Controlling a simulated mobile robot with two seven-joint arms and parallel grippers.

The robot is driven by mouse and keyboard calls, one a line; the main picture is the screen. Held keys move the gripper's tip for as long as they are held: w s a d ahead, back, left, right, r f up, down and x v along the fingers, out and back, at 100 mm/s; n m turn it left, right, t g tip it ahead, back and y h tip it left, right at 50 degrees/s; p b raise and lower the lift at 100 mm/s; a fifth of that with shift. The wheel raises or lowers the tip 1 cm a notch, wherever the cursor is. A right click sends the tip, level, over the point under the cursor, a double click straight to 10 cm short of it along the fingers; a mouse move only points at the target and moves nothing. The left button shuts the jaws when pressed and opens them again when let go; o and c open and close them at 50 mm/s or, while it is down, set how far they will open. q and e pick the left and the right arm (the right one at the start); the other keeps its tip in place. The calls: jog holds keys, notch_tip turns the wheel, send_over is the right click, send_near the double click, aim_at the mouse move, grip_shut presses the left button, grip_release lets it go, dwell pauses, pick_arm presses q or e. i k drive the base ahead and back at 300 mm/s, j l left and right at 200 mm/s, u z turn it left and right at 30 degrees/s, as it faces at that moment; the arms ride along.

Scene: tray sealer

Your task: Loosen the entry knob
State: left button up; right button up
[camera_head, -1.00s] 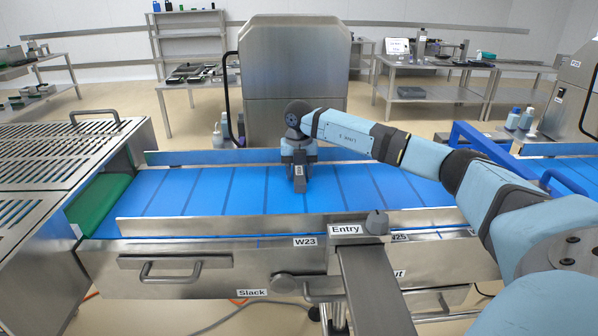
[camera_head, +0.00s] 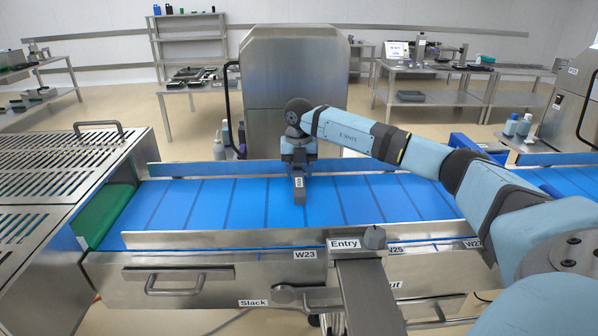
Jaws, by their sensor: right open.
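The entry knob (camera_head: 374,237) is a small dark grey knob. It sits at the right end of the bracket with the "Entry" label (camera_head: 344,244), on the near side of the conveyor. My right gripper (camera_head: 299,192) points down over the blue belt (camera_head: 230,205), above and to the left of the knob and apart from it. Its fingers are seen edge-on, with nothing visible held in them. My left gripper is not in view.
A near guide rail (camera_head: 220,239) and a far rail (camera_head: 200,168) run along the belt. Below are a drawer handle (camera_head: 175,287), the "Slack" knob (camera_head: 287,294) and a metal arm (camera_head: 368,295) reaching toward me. A tall steel cabinet (camera_head: 293,80) stands behind.

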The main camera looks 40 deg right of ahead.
aim_at(375, 237)
jog(key=k+j, duration=0.55)
jog(key=j, duration=0.15)
jog(key=k+j, duration=0.6)
jog(key=j, duration=0.15)
